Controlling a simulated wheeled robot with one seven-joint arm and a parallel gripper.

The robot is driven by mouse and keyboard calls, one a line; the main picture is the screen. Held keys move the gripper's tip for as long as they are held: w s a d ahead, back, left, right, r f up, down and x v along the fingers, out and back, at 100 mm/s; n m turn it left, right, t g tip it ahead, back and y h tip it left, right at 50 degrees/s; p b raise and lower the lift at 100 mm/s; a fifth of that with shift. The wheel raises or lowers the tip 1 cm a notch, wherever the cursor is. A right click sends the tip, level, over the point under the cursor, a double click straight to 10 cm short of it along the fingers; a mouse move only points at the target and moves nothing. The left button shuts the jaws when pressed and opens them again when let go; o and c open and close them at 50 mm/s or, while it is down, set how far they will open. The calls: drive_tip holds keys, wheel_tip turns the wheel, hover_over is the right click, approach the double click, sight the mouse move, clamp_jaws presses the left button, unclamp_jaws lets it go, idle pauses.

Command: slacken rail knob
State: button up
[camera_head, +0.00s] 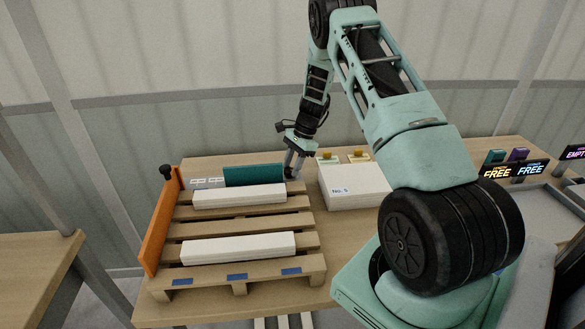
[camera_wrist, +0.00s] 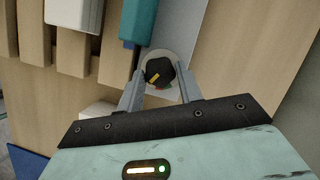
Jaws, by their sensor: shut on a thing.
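A black knob (camera_wrist: 158,72) with a yellow pointer mark sits on a pale round plate on a grey strip in the wrist view. Small red and green marks show at its lower edge. My gripper (camera_wrist: 161,76) has one finger on each side of the knob and is shut on it. In the head view my gripper (camera_head: 293,170) reaches down at the back right corner of the pallet, and the knob there is hidden or too small to make out.

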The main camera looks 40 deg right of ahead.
drive_tip(key=shift+w+n+g+b, duration=0.15)
drive_tip(key=shift+n+g+b, duration=0.25)
drive_tip(key=shift+n, duration=0.7)
drive_tip(key=o, duration=0.7)
drive_tip(key=b+v, duration=0.3)
drive_tip(key=v, duration=1.4)
drive_tip(key=shift+d+r+b, duration=0.15)
drive_tip(key=shift+b, duration=0.25)
